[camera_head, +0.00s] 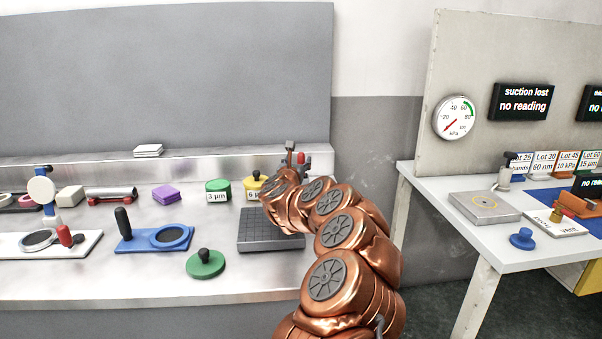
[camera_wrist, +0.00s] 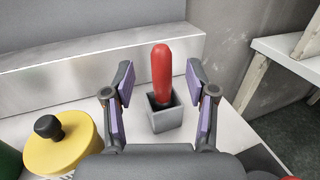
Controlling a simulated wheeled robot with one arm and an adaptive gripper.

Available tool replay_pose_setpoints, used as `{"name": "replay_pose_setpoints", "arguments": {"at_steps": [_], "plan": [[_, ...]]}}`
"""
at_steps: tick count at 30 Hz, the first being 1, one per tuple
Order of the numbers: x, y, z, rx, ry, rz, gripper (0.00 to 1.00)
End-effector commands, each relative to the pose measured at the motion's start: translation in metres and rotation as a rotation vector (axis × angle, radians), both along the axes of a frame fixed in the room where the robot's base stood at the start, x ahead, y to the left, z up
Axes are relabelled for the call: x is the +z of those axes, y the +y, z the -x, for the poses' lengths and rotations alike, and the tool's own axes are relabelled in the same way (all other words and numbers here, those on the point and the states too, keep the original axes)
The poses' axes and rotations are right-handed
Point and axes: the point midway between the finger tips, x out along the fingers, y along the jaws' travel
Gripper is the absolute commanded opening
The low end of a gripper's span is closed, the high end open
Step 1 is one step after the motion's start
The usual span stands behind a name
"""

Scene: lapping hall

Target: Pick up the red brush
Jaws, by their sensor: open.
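The red brush (camera_wrist: 161,70) stands upright in a small grey square holder (camera_wrist: 165,117), with only its rounded red handle showing. Its lower end is hidden inside the holder. My gripper (camera_wrist: 160,84) is open in the wrist view, with one finger on each side of the handle in the picture and a gap on both sides. I cannot tell whether the fingertips are level with it in depth. In the head view, a bit of red (camera_head: 301,158) shows beside my gripper (camera_head: 289,151) at the bench's back right, mostly hidden by my wrist.
A yellow pot with a black knob (camera_wrist: 62,140) stands left of the holder, with a green pot (camera_head: 218,190) further left. A dark grooved plate (camera_head: 262,231) lies in front. The raised back ledge (camera_wrist: 60,82) runs behind. The bench ends just right of the holder.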

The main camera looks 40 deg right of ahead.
Motion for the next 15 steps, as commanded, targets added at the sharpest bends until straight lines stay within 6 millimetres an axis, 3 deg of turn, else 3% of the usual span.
{"name": "replay_pose_setpoints", "arguments": {"at_steps": [15], "plan": [[-0.001,-0.035,-0.021,0.002,0.002,0.000,0.57]]}}
